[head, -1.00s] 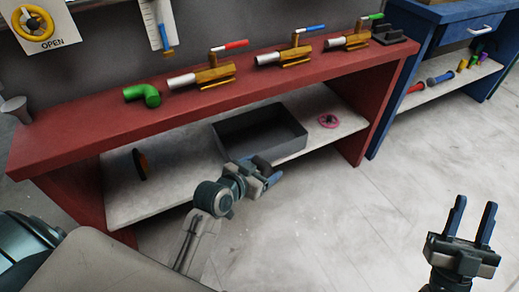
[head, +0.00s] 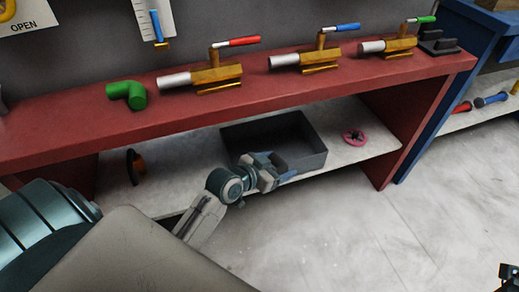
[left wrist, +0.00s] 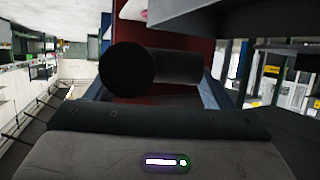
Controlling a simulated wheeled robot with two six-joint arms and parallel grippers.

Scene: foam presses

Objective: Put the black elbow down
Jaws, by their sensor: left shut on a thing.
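The black elbow (left wrist: 128,72) shows large in the left wrist view, its round end facing the camera and a dark pipe part reaching right. In the head view the gripper is at the front edge of the red bench's lower shelf, by the grey open tray (head: 312,160). I cannot make out the elbow there. Only a dark piece of my right gripper (head: 508,272) shows at the lower right edge.
A green elbow (head: 128,94) and several brass valves with coloured handles stand on the red bench top (head: 80,133). The lower shelf (head: 185,160) holds a dark and orange disc (head: 135,167) and a pink ring (head: 354,137). Bare shelf lies left of the tray.

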